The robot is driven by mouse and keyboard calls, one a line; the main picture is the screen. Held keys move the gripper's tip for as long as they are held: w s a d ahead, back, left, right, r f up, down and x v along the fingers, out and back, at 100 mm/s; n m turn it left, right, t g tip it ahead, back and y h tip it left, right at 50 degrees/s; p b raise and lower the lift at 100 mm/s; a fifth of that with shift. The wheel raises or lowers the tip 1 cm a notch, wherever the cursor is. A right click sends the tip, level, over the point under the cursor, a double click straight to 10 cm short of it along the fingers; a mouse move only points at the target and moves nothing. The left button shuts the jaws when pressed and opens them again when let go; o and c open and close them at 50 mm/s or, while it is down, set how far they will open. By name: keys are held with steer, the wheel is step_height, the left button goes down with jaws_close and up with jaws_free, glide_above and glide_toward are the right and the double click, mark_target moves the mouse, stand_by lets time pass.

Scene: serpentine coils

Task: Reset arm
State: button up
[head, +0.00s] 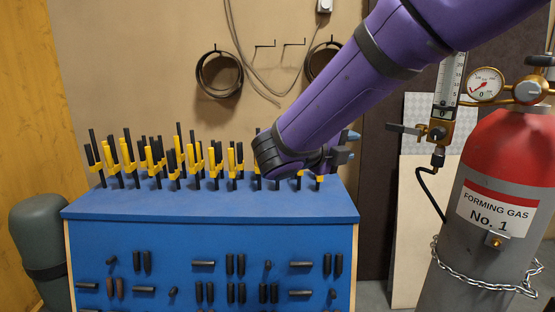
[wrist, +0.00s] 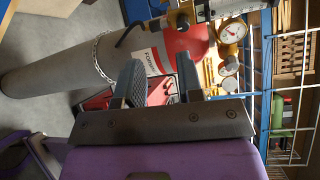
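My purple arm reaches in from the upper right in the head view. My gripper (head: 349,146) is over the right end of the blue bench, in front of the dark panel. In the wrist view its two blue-grey fingers (wrist: 160,82) stand apart with a clear gap. Nothing is held between them; the gas cylinder and red and yellow things show behind. My wrist hides part of the bench top's back right.
A blue bench (head: 210,207) carries several black-and-yellow upright pieces (head: 152,158). A grey and red gas cylinder (head: 484,190) with a chain (head: 492,284), gauge (head: 486,84) and flowmeter (head: 447,85) stands at the right. Coils (head: 219,75) hang on the wall.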

steer(key=s+d+m+g+y, duration=0.65)
steer(key=s+d+m, duration=0.75)
steer(key=d+m, duration=0.45)
steer(key=s+a+f+m+t+y, duration=0.1)
steer(key=s+m+y, duration=0.2)
steer(key=s+m, duration=0.3)
steer(key=s+a+m+t+y, duration=0.1)
steer(key=s+m+y, duration=0.3)
steer(key=m, duration=1.3)
steer(key=s, duration=0.2)
steer(key=shift+s+a+f, duration=0.2)
steer(key=shift+s+f, duration=0.15)
steer(key=shift+s, duration=0.05)
steer(key=shift+d, duration=0.1)
